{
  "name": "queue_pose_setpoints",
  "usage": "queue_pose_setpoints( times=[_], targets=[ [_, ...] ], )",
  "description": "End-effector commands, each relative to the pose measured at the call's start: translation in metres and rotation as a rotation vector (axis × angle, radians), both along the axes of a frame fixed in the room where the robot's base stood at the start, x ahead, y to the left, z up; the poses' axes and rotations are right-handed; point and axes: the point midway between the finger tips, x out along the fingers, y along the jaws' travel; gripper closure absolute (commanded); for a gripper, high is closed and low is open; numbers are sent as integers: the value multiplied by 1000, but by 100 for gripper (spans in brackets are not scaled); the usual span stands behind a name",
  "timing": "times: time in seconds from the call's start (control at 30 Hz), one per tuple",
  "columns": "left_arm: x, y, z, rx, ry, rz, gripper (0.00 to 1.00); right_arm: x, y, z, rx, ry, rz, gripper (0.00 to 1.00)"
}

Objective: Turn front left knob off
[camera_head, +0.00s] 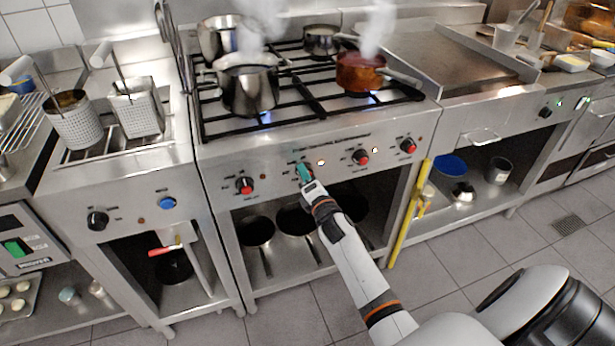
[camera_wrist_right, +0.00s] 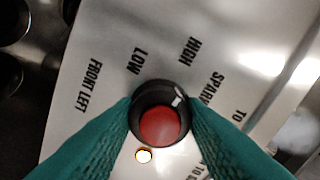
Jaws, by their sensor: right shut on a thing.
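The front left knob (camera_wrist_right: 158,126) has a red cap and black collar. It sits between the two teal fingertips of my right gripper (camera_wrist_right: 160,118), which is shut on it. Its white mark points to the upper right, toward the side with the HIGH and SPARK labels. The FRONT LEFT label (camera_wrist_right: 88,86) is beside it, and a small lit lamp (camera_wrist_right: 144,155) is just below. In the head view my right gripper (camera_head: 304,173) is at the stove's front panel (camera_head: 330,150) and hides the knob. My left gripper is not in view.
Other red knobs (camera_head: 244,186) line the panel. A steaming steel pot (camera_head: 247,85) and a copper pan (camera_head: 359,72) sit over blue flames. A yellow bar (camera_head: 408,215) stands right of my arm. Pans (camera_head: 257,232) sit on the shelf below. The floor in front is clear.

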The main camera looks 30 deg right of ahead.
Motion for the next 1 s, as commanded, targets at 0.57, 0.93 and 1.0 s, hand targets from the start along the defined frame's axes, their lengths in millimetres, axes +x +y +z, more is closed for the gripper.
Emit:
queue_pose_setpoints(
  times=[0.57, 0.93, 1.0],
  targets=[
    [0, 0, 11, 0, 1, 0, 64, 0, -1, 1, 508, -120, -2, 85],
    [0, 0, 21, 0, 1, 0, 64, 0, -1, 2, 850, -203, -3, 85],
    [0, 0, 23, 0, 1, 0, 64, 0, -1, 2, 914, -218, -3, 85]
  ],
)
